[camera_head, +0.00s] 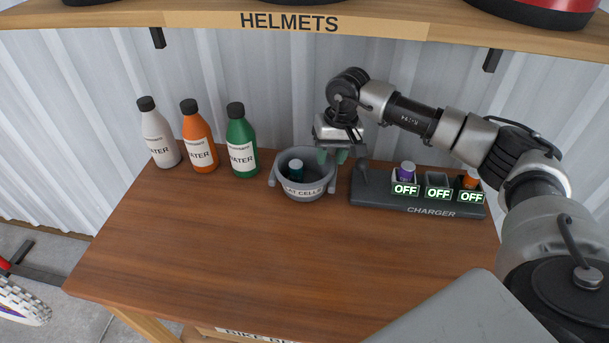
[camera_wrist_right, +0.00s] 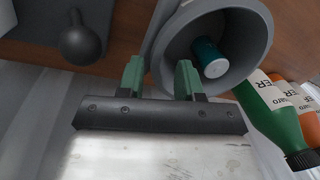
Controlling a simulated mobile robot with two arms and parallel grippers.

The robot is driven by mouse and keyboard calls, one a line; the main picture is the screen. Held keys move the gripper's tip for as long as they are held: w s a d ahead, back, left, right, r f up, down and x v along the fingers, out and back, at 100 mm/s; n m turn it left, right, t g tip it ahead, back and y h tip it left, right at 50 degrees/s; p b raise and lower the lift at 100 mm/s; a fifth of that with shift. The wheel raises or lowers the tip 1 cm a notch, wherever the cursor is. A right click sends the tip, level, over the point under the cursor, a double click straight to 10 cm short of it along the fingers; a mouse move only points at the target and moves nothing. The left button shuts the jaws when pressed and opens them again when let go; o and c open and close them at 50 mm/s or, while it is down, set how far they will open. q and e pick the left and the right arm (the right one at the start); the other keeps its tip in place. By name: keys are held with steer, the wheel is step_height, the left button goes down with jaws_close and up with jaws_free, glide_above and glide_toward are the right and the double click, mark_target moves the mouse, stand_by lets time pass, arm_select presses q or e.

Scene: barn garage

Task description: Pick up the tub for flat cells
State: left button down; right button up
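The tub for flat cells (camera_head: 305,191) is a grey round bowl with a "FLAT CELLS" label, partly cut off in view, and a lug on each side. It stands upright on the wooden bench, with a teal cell (camera_head: 296,170) inside. My right gripper (camera_head: 332,156) is above and just behind the tub's right side, fingers apart and empty. In the right wrist view, the green fingertips (camera_wrist_right: 160,78) are open, close to the tub's rim and side lug (camera_wrist_right: 158,32); I cannot tell whether they touch. My left gripper is not in view.
A charger (camera_head: 431,212) with several bays, cells in two and "OFF" signs, stands right of the tub. White (camera_head: 158,137), orange (camera_head: 199,141) and green (camera_head: 241,146) bottles stand to its left. A helmet shelf (camera_head: 220,24) hangs above. The bench front (camera_head: 250,260) is clear.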

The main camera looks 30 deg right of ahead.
mark_target(327, 168)
steer(key=shift+a+f+p, duration=0.25)
steer(key=shift+f, duration=0.85)
steer(key=shift+a+f+p, duration=0.2)
steer(key=shift+f+p, duration=0.05)
steer(key=shift+f, duration=0.85)
steer(key=shift+c, duration=0.3)
steer(key=shift+r, duration=0.1)
jaws_close()
